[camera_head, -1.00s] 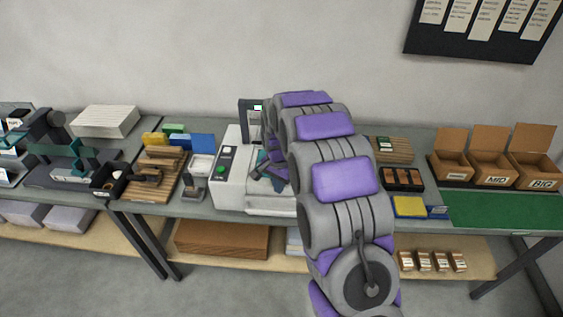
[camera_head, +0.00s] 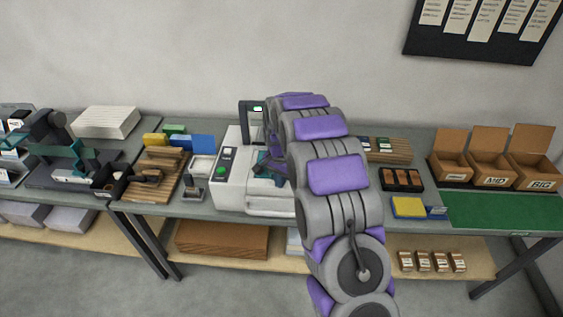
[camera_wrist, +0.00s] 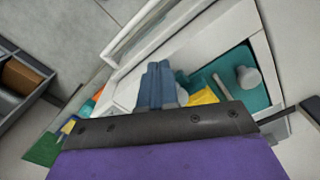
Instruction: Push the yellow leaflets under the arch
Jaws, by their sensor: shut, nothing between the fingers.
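The arch (camera_head: 243,116) is a dark upright frame with a small green-lit display, at the back of a white machine (camera_head: 229,180) in the head view. My gripper (camera_head: 267,168) is low over the machine bed, right of the control panel and partly hidden by my arm. In the wrist view my gripper's blue-grey fingers (camera_wrist: 157,84) are shut together and empty. Yellow sheets, likely the leaflets (camera_wrist: 204,97), lie just right of the fingers by a teal plate (camera_wrist: 256,92), partly covered by my wrist. I cannot tell whether the fingers touch them. My arm hides the leaflets in the head view.
A grey knob (camera_wrist: 248,77) stands on the teal plate. A yellow pad (camera_head: 408,207) and green mat (camera_head: 500,210) lie to the right, before open cardboard boxes (camera_head: 494,169). A wooden rack (camera_head: 153,180) stands left. A pale frame bar (camera_wrist: 145,32) is near the fingers.

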